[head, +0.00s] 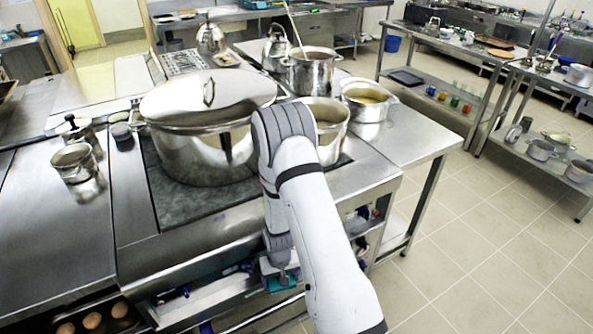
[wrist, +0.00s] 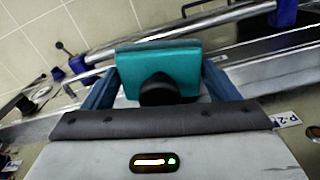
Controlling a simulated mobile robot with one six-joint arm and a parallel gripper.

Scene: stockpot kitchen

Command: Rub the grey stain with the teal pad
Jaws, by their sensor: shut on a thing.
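My gripper (wrist: 160,84) is shut on the teal pad (wrist: 158,62), with a blue finger on each side of the pad's black knob. The pad's broad teal block faces away from my wrist. In the head view a bit of teal of the pad (head: 283,283) shows low at the front of the stove counter, beside my arm. My arm hides most of the gripper there. I cannot make out a grey stain in either view. In the wrist view a metal rail and steel edge lie beyond the pad; I cannot tell whether the pad touches anything.
A large lidded stockpot (head: 207,150) stands on the dark cooktop, with more pots behind it and a small pot (head: 75,163) on the left counter. A rail with blue brackets (wrist: 190,24) runs near the pad. Open tiled floor (head: 470,250) lies to the right.

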